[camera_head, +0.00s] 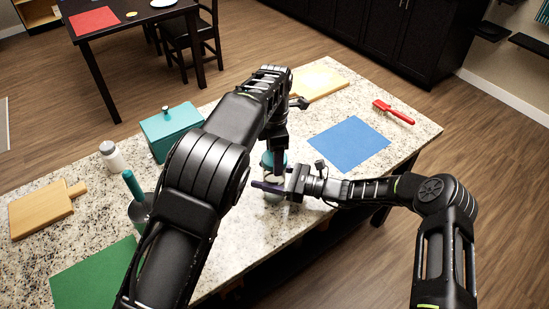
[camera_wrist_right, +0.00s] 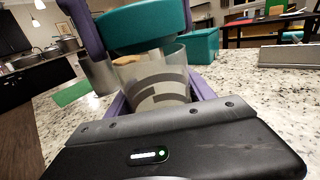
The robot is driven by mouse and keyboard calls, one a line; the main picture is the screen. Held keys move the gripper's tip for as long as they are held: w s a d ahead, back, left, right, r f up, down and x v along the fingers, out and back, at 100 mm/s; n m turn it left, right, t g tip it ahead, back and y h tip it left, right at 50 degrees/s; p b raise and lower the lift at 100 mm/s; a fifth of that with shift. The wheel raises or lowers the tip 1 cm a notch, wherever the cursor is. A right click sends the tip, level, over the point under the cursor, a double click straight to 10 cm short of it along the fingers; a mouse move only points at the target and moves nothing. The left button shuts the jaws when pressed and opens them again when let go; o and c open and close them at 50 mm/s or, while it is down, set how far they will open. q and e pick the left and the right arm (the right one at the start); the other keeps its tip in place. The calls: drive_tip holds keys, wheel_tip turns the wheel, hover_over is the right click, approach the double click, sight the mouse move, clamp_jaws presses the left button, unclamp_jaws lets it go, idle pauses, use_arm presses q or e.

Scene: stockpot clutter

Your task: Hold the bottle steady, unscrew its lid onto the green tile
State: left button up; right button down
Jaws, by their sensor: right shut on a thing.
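The bottle (camera_wrist_right: 155,78) has a clear body with grey bands and a teal lid (camera_wrist_right: 145,28) on top. In the head view the lid (camera_head: 267,158) is partly covered by my left arm. My right gripper (camera_head: 272,188) is shut on the bottle's body, its purple fingers on either side. My left gripper (camera_head: 279,160) points down at the lid. In the right wrist view a purple finger of it is beside the lid's left edge; whether it grips cannot be told. The green tile (camera_head: 85,282) lies at the front left, partly behind my left arm, and looks bare where visible.
A grey pot (camera_head: 142,208) with a teal handle stands near the green tile. A teal box (camera_head: 166,130), white jar (camera_head: 112,157) and wooden board (camera_head: 42,212) are at left. A blue tile (camera_head: 349,143) and red brush (camera_head: 394,112) lie at right.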

use_arm(q)
drive_tip(key=shift+r, duration=0.6)
drive_tip(key=shift+r, duration=0.1)
drive_tip(key=shift+r, duration=1.95)
use_arm(e)
drive_tip(key=shift+c, duration=1.4)
unclamp_jaws()
drive_tip(key=shift+d, duration=0.1)
use_arm(q)
wheel_tip(320, 180, down, 4)
drive_tip(key=b, duration=0.3)
drive_tip(key=shift+r+b, duration=0.2)
drive_tip(key=shift+b, duration=0.1)
use_arm(e)
drive_tip(key=v, duration=1.1)
drive_tip(key=shift+d, duration=0.15)
drive_tip(key=shift+s+d, duration=0.15)
drive_tip(key=shift+d, duration=0.1)
